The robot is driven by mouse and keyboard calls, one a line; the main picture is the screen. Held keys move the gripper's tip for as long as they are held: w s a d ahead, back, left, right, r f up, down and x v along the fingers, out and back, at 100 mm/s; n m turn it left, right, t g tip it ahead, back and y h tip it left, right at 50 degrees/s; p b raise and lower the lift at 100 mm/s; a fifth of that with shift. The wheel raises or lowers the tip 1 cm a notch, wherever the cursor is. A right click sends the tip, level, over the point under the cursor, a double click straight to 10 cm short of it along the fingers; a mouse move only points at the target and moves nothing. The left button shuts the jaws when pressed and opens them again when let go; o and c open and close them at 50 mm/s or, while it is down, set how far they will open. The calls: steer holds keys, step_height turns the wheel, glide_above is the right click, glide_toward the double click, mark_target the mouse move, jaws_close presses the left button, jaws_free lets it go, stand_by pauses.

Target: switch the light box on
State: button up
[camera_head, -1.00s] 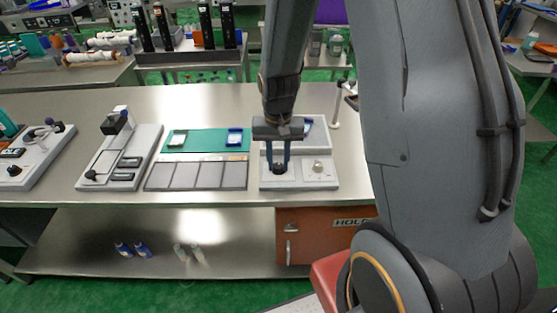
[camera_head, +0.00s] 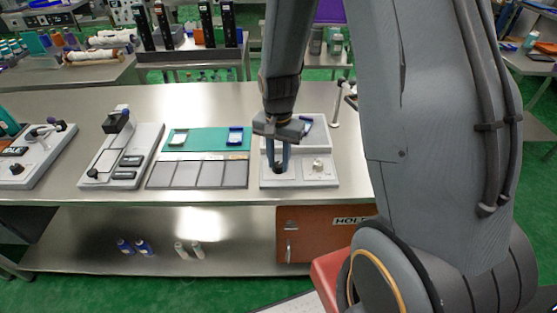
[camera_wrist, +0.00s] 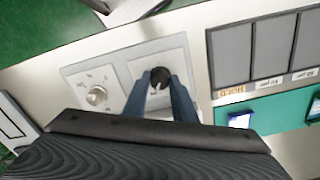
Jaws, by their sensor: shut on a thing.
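The light box (camera_head: 327,146) is a pale grey unit at the right of the steel bench, with a raised back part and a lower front panel. The front panel has a black knob (camera_wrist: 160,77) and a silver knob (camera_head: 318,166), which also shows in the wrist view (camera_wrist: 97,95). My gripper (camera_head: 279,167) points down over the front panel with its blue-grey fingers shut on the black knob. The fingers and the knob also show in the wrist view. My gripper partly hides the back part. I cannot tell whether the box is lit.
Left of the light box lie a strip of grey panels (camera_head: 198,174) and a green mat (camera_head: 207,140) with two small trays. Further left stands a grey fixture (camera_head: 123,157) with a lever.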

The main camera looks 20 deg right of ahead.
mark_target(279, 164)
steer(key=shift+w+r, duration=0.1)
steer(key=o, duration=1)
steer(key=shift+o, duration=0.2)
steer(key=shift+r+b, duration=0.95)
steer(key=shift+r, duration=2.95)
